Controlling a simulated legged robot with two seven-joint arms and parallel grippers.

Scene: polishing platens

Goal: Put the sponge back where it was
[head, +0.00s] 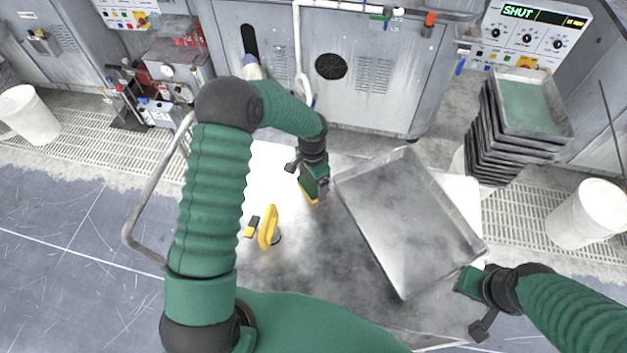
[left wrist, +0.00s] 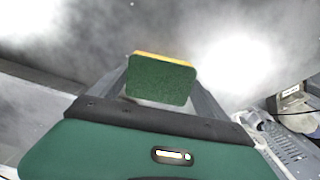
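The sponge (left wrist: 160,80) is green with a yellow layer along one edge. In the left wrist view it sits between the two fingers of my left gripper (left wrist: 160,92), which appear closed on its sides. In the head view my left gripper (head: 308,178) is over the table (head: 330,250), left of the metal tray (head: 410,225). Only a yellow edge of the sponge (head: 308,197) shows below it; whether it touches the table is unclear. My right gripper (head: 476,302) is open and empty, near the tray's lower right corner.
A yellow-handled tool (head: 268,228) and a small yellow-and-black piece (head: 251,227) are on the table's left part. Stacked trays (head: 515,130) stand at the back right. A white bucket (head: 588,215) is at the right. Grey machine cabinets (head: 350,70) line the back.

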